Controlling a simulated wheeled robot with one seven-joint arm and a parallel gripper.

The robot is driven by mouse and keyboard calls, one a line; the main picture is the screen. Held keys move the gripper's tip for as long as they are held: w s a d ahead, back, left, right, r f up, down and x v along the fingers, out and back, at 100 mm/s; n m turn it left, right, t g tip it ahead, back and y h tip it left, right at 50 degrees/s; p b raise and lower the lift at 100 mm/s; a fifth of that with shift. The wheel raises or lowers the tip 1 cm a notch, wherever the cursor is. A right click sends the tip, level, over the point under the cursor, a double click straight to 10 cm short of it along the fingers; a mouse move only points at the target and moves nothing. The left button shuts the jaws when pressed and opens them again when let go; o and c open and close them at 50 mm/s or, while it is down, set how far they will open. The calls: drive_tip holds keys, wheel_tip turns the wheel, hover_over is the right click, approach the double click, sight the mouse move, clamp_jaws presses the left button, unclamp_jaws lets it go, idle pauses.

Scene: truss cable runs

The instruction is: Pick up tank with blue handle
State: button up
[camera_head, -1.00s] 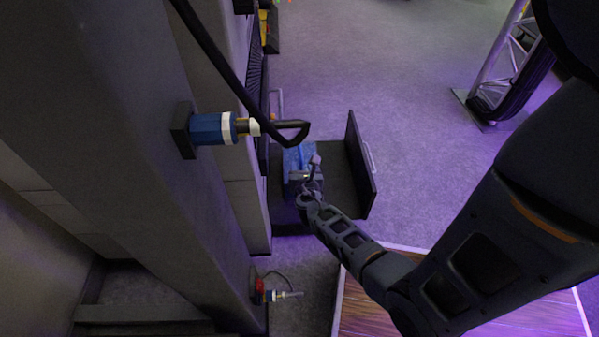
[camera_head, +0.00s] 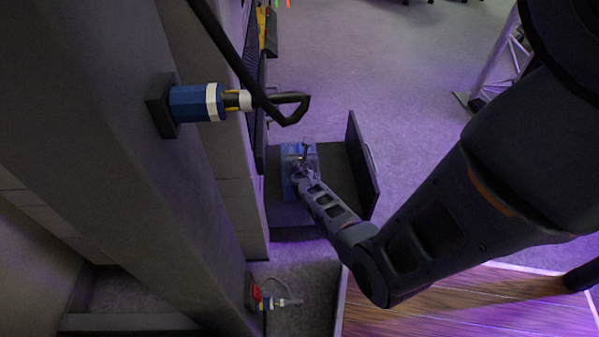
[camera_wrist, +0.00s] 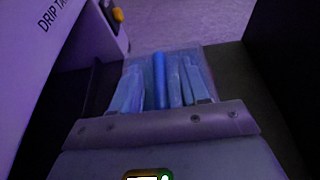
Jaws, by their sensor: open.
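The tank (camera_head: 288,180) is a blue, see-through box in the open drawer, partly hidden by my gripper and arm in the head view. In the wrist view the tank (camera_wrist: 212,62) fills the middle, with a brighter blue bar, its handle (camera_wrist: 159,75), running away from me. My gripper (camera_head: 304,160) is over the tank. In the wrist view pale blue finger-like shapes lie to the left and right of the handle, and my gripper is open. I cannot tell whether the fingers touch the handle.
The dark pulled-out drawer (camera_head: 342,190) has a raised front panel (camera_head: 362,168) to the right. A cabinet marked "DRIP TA" (camera_wrist: 75,45) is close on the left. A blue connector (camera_head: 193,103) with a black cable juts from a beam. Open floor (camera_head: 415,100) lies right of the drawer.

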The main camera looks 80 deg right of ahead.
drive_tip(key=shift+c, duration=0.4)
clamp_jaws()
idle(0.9)
drive_tip(key=shift+r, duration=0.2)
